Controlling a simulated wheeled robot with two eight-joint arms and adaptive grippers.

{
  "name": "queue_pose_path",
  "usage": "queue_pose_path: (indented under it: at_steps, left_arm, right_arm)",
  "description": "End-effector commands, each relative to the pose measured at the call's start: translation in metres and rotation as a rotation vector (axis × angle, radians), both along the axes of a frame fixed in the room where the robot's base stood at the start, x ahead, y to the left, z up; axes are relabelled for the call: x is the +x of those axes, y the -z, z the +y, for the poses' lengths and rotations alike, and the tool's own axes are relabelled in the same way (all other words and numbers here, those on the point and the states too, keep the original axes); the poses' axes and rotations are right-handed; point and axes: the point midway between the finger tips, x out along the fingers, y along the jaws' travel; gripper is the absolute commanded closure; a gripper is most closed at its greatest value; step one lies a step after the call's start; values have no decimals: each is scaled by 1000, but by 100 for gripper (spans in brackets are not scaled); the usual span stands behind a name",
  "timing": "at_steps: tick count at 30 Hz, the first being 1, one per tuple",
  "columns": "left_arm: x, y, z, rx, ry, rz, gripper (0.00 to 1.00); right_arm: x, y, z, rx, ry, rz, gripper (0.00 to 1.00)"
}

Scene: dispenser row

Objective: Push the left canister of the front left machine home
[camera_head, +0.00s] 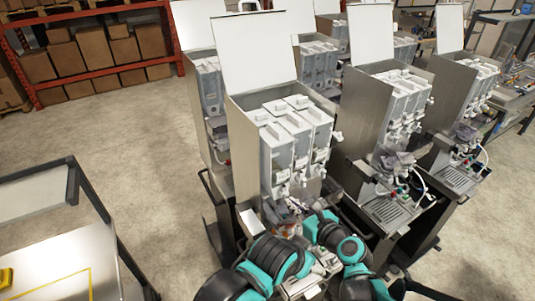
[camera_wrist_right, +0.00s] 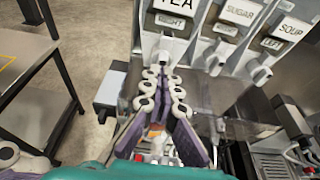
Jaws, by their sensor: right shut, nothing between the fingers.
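The front left machine (camera_head: 247,165) stands open in the middle of the head view, with three white canisters side by side. Its leftmost canister (camera_head: 276,150) is above my right gripper. In the right wrist view the canister at the left (camera_wrist_right: 170,22) reads TEA and RIGHT. The middle one (camera_wrist_right: 228,30) reads SUGAR, and the one at the right (camera_wrist_right: 286,32) reads SOUP and LEFT. My right gripper (camera_wrist_right: 164,78) is shut and empty, its fingertips just below the TEA label. I cannot tell whether they touch that canister or how far any canister sticks out.
More open machines stand behind and at the right, including one (camera_head: 350,135) close beside the front left machine. A table with a dark frame (camera_head: 75,180) is at the left. Bare floor (camera_head: 140,130) lies between it and the machines. Red shelving with boxes is behind.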

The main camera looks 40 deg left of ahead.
Motion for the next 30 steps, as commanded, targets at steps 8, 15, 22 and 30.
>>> queue_pose_path:
  at_steps: [8,15,22,30]
  left_arm:
    - [0,3,0,0,0,0,4]
    - [0,5,0,0,0,0,4]
    - [0,6,0,0,0,0,4]
    - [0,9,0,0,0,0,4]
  right_arm:
    - [4,0,11,0,-1,0,100]
    - [8,0,20,0,0,1,100]
    - [9,0,20,0,0,0,100]
    - [8,0,20,0,1,1,100]
